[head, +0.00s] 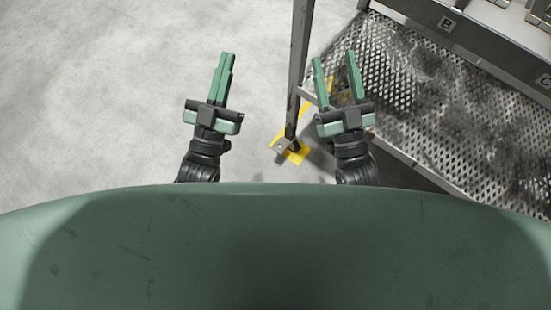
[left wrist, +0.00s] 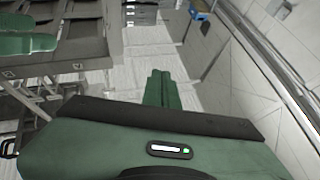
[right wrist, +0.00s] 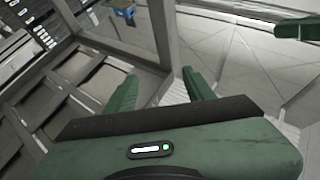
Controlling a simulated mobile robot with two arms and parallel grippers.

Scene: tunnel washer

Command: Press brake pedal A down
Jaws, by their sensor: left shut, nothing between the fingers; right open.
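I cannot make out brake pedal A in any view. In the head view, a dark panel (head: 490,42) at the top right carries a plate marked B (head: 447,23) and one marked C (head: 543,81); no plate marked A shows. My left gripper (head: 226,56) is shut and empty above the bare floor; its closed fingers also show in the left wrist view (left wrist: 161,78). My right gripper (head: 335,60) is open and empty beside a metal post, near the grating's left edge; its spread fingers also show in the right wrist view (right wrist: 158,78).
A perforated metal grating (head: 440,110) fills the right side of the head view. A grey post (head: 298,70) stands between my grippers on a yellow-marked foot (head: 290,150). The concrete floor (head: 100,90) at the left is clear.

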